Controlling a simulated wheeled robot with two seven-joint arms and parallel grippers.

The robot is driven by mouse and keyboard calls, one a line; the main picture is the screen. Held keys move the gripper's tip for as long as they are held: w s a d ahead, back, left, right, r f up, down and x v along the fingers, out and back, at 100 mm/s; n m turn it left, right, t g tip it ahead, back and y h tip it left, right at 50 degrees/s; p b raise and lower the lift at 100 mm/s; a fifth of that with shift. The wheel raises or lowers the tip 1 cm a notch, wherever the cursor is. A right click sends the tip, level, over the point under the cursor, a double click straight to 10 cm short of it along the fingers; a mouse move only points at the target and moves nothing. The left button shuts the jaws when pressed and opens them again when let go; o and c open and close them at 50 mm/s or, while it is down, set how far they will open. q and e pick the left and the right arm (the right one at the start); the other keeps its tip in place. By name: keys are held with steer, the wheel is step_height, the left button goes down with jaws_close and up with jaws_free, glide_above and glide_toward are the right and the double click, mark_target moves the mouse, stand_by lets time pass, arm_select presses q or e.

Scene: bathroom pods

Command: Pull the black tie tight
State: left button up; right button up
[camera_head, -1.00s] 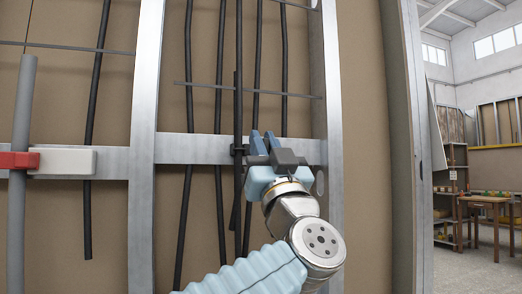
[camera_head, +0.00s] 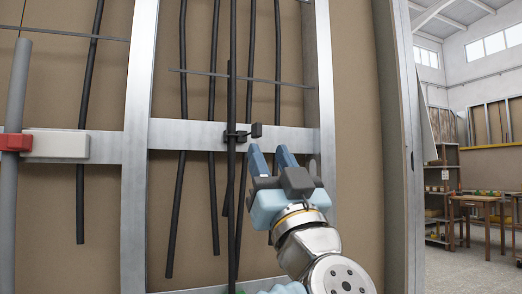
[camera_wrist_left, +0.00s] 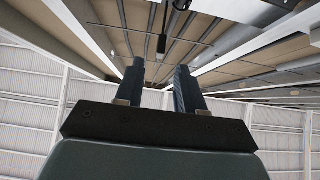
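The black tie (camera_head: 236,136) sits around a dark vertical cable on the grey metal crossbar. Its short tail ends in a black block-like tab (camera_head: 256,130) that sticks out to the right. My left gripper (camera_head: 271,152) is just below and to the right of the tab, with its two blue fingers apart and nothing between them. In the left wrist view the open fingers (camera_wrist_left: 159,72) point up toward the wall, and a small dark tab (camera_wrist_left: 161,44) shows beyond the gap. The tie does not touch the fingers in the head view.
Several dark cables hang in front of the brown panel (camera_head: 340,200) between metal studs (camera_head: 135,200). A grey pipe (camera_head: 14,200) with a red and white clamp (camera_head: 55,146) stands at the left. A thin rod (camera_head: 290,84) crosses above. Wooden tables (camera_head: 475,200) stand far right.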

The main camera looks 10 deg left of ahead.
arm_select(q)
steer(key=b+v, duration=0.1)
steer(key=v, duration=0.4)
steer(key=shift+s+d+f, duration=0.15)
steer(key=shift+s+f, duration=0.1)
steer(key=shift+f, duration=0.05)
